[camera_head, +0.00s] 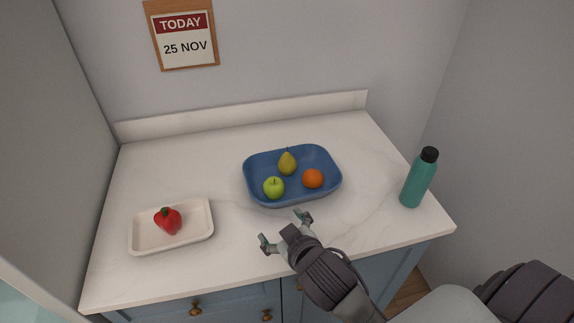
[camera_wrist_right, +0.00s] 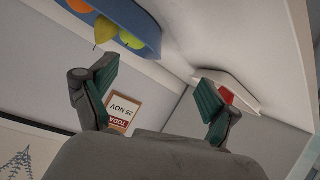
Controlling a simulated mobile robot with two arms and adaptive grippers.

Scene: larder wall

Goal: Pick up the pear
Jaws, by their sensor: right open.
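The yellow-green pear (camera_head: 287,163) stands upright at the back of the blue tray (camera_head: 325,192), between a green apple (camera_head: 273,187) and an orange (camera_head: 312,178). My right gripper (camera_head: 284,228) is open and empty in front of the tray, near the counter's front edge, apart from the fruit. The right wrist view shows its two green-padded fingers (camera_wrist_right: 157,84) spread. The pear (camera_wrist_right: 104,30) appears there at the upper left, partly hidden by the blue tray's wall (camera_wrist_right: 140,18). My left gripper is out of view.
A white tray (camera_head: 145,243) with a red pepper (camera_head: 168,220) stands at the left front. A teal bottle (camera_head: 417,181) with a black cap stands at the right. A low backsplash (camera_head: 245,116) and walls bound the counter. The counter between the two trays is clear.

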